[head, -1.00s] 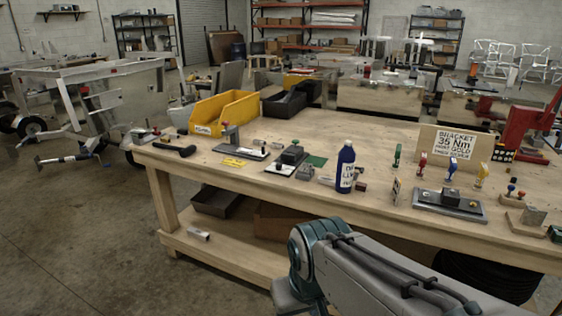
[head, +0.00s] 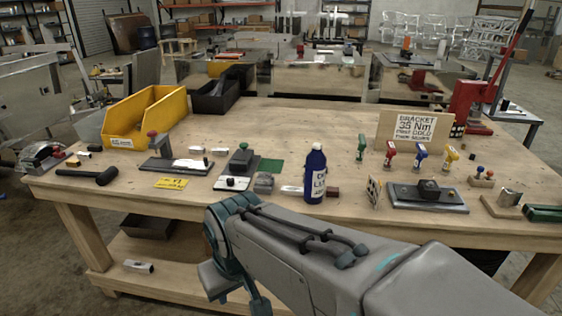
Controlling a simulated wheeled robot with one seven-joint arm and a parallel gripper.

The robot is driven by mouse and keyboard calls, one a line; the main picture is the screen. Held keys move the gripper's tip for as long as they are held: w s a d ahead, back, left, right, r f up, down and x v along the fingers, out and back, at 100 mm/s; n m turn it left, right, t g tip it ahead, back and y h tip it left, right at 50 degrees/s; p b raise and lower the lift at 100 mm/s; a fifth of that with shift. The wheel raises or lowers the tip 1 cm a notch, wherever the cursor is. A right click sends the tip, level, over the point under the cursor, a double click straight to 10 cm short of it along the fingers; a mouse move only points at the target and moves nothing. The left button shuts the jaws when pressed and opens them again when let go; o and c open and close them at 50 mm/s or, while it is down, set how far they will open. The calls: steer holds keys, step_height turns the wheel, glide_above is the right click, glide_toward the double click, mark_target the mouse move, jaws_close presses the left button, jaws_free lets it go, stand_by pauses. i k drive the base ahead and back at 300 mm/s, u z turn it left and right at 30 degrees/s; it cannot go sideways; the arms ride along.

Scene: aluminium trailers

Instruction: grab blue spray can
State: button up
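A blue bottle-shaped can (head: 315,182) with a white label stands upright near the front edge of the wooden workbench (head: 320,124), around the middle of the picture. It is the only blue container I see; whether it has a spray top I cannot tell. My arm comes in from the lower right, in front of the bench, with its bent joint below and to the left of the can. My gripper's fingers are not clearly visible.
Left of the can are a yellow bin (head: 146,116), a black bin (head: 222,92), a black mallet (head: 90,176) and small fixtures. Right of it are coloured clamps, a small metal fixture (head: 429,196) and a sign board (head: 413,130). The bench's back middle is clear.

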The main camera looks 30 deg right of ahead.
mark_target(315, 163)
steer(key=z, duration=0.6)
steer(key=i, duration=0.7)
steer(key=z, duration=0.8)
